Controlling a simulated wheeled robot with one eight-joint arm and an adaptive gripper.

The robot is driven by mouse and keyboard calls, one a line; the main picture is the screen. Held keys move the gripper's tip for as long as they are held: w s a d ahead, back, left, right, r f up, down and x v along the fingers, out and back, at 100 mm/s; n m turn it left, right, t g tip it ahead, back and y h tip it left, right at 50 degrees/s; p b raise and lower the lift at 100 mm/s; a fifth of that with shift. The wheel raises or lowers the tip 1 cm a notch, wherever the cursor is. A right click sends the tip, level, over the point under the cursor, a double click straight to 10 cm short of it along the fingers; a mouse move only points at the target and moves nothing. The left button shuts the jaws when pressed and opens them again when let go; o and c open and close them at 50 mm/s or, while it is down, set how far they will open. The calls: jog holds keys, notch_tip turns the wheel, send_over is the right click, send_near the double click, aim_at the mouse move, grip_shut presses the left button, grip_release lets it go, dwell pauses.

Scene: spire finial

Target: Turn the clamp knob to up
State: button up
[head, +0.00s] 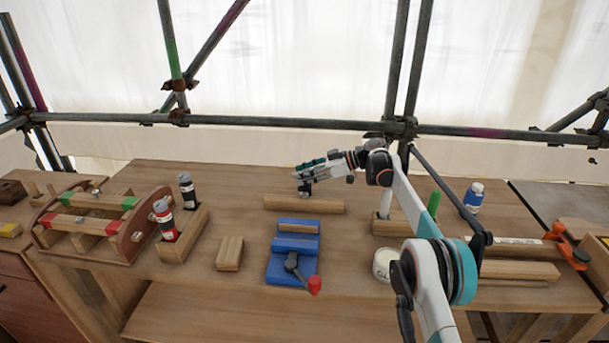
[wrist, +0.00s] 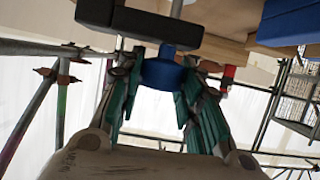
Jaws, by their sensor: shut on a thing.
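The blue clamp (head: 292,255) sits on the middle of the wooden bench in the head view. Its dark lever (head: 292,263) points toward the lower right and ends in a red knob (head: 314,285). My gripper (head: 304,176) is behind the clamp, above the bench, well away from the knob. In the wrist view its teal fingers are shut on a small blue thing (wrist: 160,74), with a dark block (wrist: 152,25) beside it. I cannot tell what the held thing is. Part of a blue body, seemingly the clamp (wrist: 290,22), shows at the top right.
A wooden bar (head: 304,204) lies below my gripper, behind the clamp. A small wood block (head: 230,254) lies left of the clamp; a white tin (head: 385,265) stands right. A rack with red and green ends (head: 75,225) and bottles (head: 165,218) stand left. Scaffold poles cross behind.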

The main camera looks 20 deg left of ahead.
jog(key=shift+f, duration=0.15)
jog(key=o, duration=1.1)
jog(key=v, duration=1.2)
